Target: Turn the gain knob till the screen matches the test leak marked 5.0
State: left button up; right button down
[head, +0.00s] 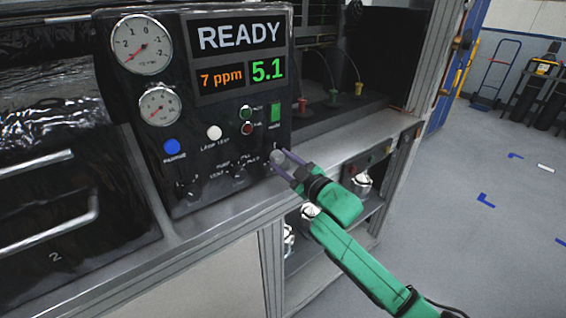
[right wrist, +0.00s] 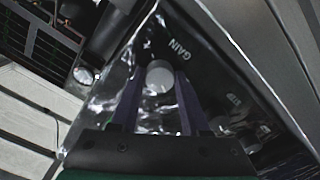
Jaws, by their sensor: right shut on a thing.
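The gain knob (head: 277,157) is a small pale round knob at the lower right of the black panel. In the right wrist view the knob (right wrist: 159,76) sits beside the word GAIN, between my two fingers. My right gripper (head: 281,161) is shut on it. The screen (head: 242,46) above reads READY, 7 ppm in orange and 5.1 in green. I cannot make out a 5.0 mark on any test leak. My left gripper is not in view.
Two round gauges (head: 141,43), a blue button (head: 172,146), a white button (head: 214,132) and other switches share the panel. A grey ledge (head: 226,209) runs below it. Metal fittings (head: 361,184) stand on the shelf below. The floor at right is mostly open.

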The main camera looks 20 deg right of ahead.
jog(key=shift+f, duration=0.1)
dwell(0.4)
jog(key=shift+c, duration=1.9)
grip_release()
jog(key=shift+s+d+f, duration=0.1)
jog(key=shift+s+d, duration=0.1)
jog(key=shift+s, duration=0.3)
jog(key=b+v, duration=0.3)
jog(key=v, duration=1)
jog(key=shift+s+b, duration=0.3)
